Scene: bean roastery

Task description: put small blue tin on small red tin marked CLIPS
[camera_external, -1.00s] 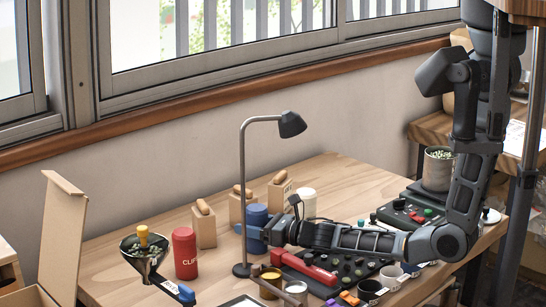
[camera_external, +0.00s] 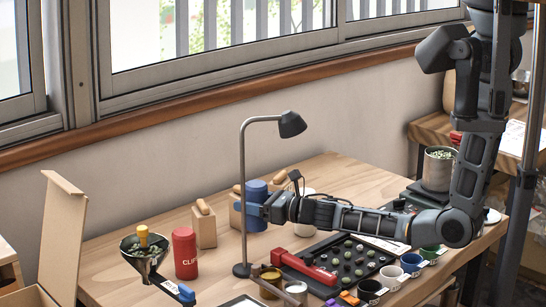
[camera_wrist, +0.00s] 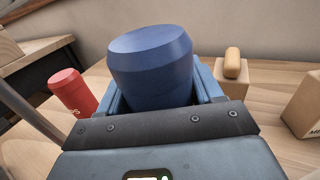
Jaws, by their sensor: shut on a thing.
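The small blue tin (camera_external: 256,189) is upright in my gripper (camera_external: 254,209), just behind the desk lamp's post. In the wrist view the tin (camera_wrist: 150,62) fills the space between the blue fingers (camera_wrist: 158,105), which close on its sides. It looks raised off the table. The small red tin (camera_external: 185,253), with the letters "CLI" showing, stands upright on the table to the left of my gripper. In the wrist view the red tin (camera_wrist: 72,92) is left of the blue one, and nothing is seen on its top.
The lamp (camera_external: 243,200) stands between my gripper and the red tin in the external view. Wooden blocks with knobs (camera_external: 204,228) stand behind. A funnel (camera_external: 146,258) is left of the red tin. A black tray (camera_external: 345,262), a red stapler-like thing (camera_external: 305,268) and cups (camera_external: 391,276) lie right.

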